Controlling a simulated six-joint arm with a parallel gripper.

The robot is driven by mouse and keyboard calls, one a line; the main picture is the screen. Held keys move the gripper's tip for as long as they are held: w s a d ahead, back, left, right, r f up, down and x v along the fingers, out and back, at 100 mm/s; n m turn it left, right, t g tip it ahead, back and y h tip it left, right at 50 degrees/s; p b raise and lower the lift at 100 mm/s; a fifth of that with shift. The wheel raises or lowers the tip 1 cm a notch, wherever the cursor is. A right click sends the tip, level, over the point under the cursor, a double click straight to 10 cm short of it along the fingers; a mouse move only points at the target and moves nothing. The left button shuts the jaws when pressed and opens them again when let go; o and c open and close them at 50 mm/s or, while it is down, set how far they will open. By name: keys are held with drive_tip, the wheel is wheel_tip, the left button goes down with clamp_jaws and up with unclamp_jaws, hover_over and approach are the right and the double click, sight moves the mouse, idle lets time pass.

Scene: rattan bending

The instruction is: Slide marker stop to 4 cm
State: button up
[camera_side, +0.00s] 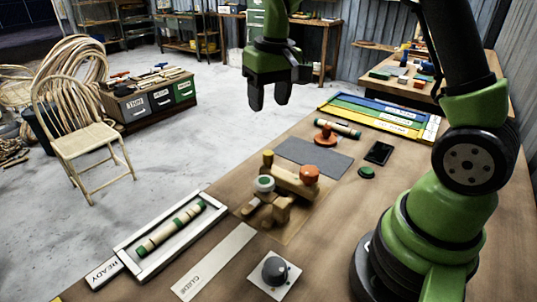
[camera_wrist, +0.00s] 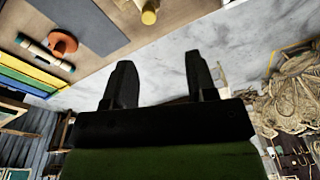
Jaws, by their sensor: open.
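My gripper (camera_side: 269,98) is open and empty, raised in the air beyond the far left edge of the bench, fingers pointing down. In the wrist view its two dark fingers (camera_wrist: 158,68) stand apart with only floor between them. A wooden jig (camera_side: 285,195) on the bench carries an orange-red knob (camera_side: 309,173), a green-and-white round piece (camera_side: 264,184) and a yellowish peg (camera_side: 267,158). An orange-red piece (camera_side: 326,137) stands farther back near a green-banded rod (camera_side: 344,129); it also shows in the wrist view (camera_wrist: 62,43). I cannot tell which part is the marker stop, and no scale is readable.
A white tray (camera_side: 129,253) with a green-banded rod (camera_side: 171,228) lies front left, beside a GUIDE strip (camera_side: 214,262) and a grey dial (camera_side: 275,271). A grey mat (camera_side: 305,156), dark device (camera_side: 379,152) and coloured strips (camera_side: 375,113) lie farther back. A chair (camera_side: 80,137) stands on the floor.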

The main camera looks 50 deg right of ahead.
drive_tip(key=g, duration=0.1)
hover_over(268, 152)
wheel_tip(268, 152, down, 6)
wheel_tip(268, 152, down, 10)
drive_tip(key=shift+r, duration=0.25)
clamp_jaws()
drive_tip(key=shift+a, duration=1.85)
